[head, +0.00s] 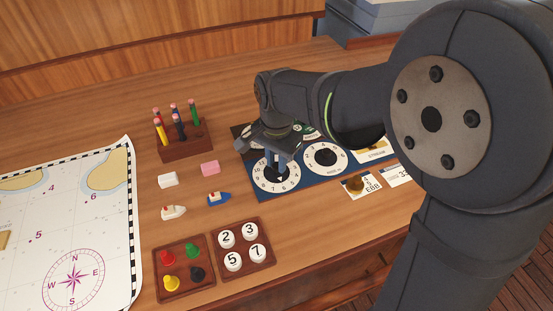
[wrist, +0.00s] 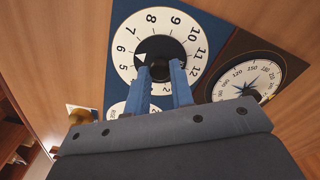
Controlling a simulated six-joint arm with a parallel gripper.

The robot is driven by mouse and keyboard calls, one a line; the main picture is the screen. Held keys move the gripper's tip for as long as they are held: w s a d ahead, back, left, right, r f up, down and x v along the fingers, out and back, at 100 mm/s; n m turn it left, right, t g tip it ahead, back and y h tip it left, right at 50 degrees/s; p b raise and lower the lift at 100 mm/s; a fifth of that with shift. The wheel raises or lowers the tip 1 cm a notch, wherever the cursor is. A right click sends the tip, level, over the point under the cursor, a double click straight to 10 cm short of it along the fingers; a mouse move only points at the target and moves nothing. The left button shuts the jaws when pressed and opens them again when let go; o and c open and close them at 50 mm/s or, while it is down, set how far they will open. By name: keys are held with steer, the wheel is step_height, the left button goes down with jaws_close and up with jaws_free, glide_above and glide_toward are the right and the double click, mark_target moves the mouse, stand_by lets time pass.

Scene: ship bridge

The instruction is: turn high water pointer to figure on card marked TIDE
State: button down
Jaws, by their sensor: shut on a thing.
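My gripper (wrist: 168,72) has its two blue fingers on the black knob (wrist: 158,46) at the middle of a white numbered dial (wrist: 176,19). The knob's white triangle pointer (wrist: 140,57) points between 5 and 6. In the head view my gripper (head: 281,156) is over this dial (head: 262,181), the left one on the blue panel, and partly covers it. A second numbered dial (head: 325,146) lies to its right. A card reading EBB (head: 372,187) lies in front of the panel with a round brass piece on it. I cannot read the word TIDE on any card.
A brown-edged dial (wrist: 267,67) with larger figures lies beside the gripped dial. A pencil block (head: 186,142), erasers, toy boats, a tray of coloured pegs (head: 184,291) and a tray of numbered discs (head: 270,262) stand to the left. A chart (head: 110,215) lies at far left.

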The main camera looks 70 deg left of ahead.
mark_target(277, 166)
steer(key=shift+n, duration=0.4)
steer(key=n, duration=1)
steer(key=shift+n, duration=0.4)
steer(key=shift+r, duration=0.1)
steer(key=c, duration=1.3)
jaws_free()
steer(key=shift+o, duration=0.2)
step_height(277, 166, up, 17)
steer(key=shift+r, duration=0.2)
